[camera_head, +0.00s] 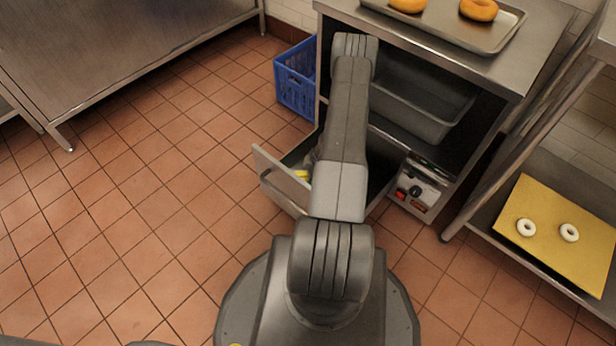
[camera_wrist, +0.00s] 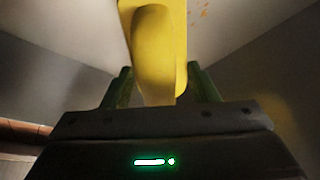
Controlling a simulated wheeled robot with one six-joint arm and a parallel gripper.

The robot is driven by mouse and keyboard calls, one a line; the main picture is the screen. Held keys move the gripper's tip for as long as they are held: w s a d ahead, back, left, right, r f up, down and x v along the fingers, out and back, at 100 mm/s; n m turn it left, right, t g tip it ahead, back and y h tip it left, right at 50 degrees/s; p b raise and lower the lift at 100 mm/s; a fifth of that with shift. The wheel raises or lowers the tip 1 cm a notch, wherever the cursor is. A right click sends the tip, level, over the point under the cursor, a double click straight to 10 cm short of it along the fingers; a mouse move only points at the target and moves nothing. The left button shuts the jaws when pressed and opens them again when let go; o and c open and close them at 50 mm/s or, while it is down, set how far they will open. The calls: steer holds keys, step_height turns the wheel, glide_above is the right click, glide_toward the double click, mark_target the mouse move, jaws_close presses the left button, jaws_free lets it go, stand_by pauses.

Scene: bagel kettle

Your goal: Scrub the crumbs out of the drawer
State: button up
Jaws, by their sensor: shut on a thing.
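The drawer (camera_head: 281,180) is pulled out low at the front of the steel cabinet, and my arm hides much of its inside. In the wrist view a yellow thing (camera_wrist: 158,50), probably the scrubbing tool, stands between the two dark green fingers of my gripper (camera_wrist: 160,88), which is shut on it. A bit of yellow (camera_head: 301,174) also shows inside the drawer in the head view. Orange crumbs (camera_wrist: 200,12) lie on the pale drawer floor, ahead and to the right of the yellow tool. The tool's far end is cut off by the picture edge.
A grey tub (camera_head: 425,110) sits in the cabinet above the drawer. A control box (camera_head: 418,190) is at the drawer's right. A blue crate (camera_head: 296,80) stands left of the cabinet. A low shelf at the right holds a yellow board (camera_head: 560,262) with white rings. Floor at left is clear.

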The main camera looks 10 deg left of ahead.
steer(key=shift+f+b, duration=0.6)
steer(key=shift+f, duration=0.35)
steer(key=shift+s+d+r, duration=0.1)
steer(key=shift+s+d, duration=0.35)
steer(key=shift+d, duration=0.25)
steer(key=shift+s+d+r, duration=0.1)
steer(key=shift+s+d, duration=0.35)
steer(key=shift+d, duration=0.2)
steer(key=shift+s+d+f, duration=0.15)
steer(key=shift+s+d, duration=0.35)
steer(key=shift+d, duration=0.3)
steer(key=shift+s+d+f, duration=0.1)
steer(key=shift+s+d, duration=0.4)
steer(key=shift+d, duration=0.25)
steer(key=shift+s+d+r, duration=0.1)
steer(key=shift+s+d, duration=0.4)
steer(key=shift+d, duration=0.2)
steer(key=shift+s+d, duration=0.45)
steer(key=shift+d, duration=0.2)
steer(key=shift+s+d, duration=0.5)
steer(key=shift+d, duration=0.25)
steer(key=shift+s+d, duration=0.5)
steer(key=shift+d, duration=0.25)
steer(key=shift+p, duration=0.3)
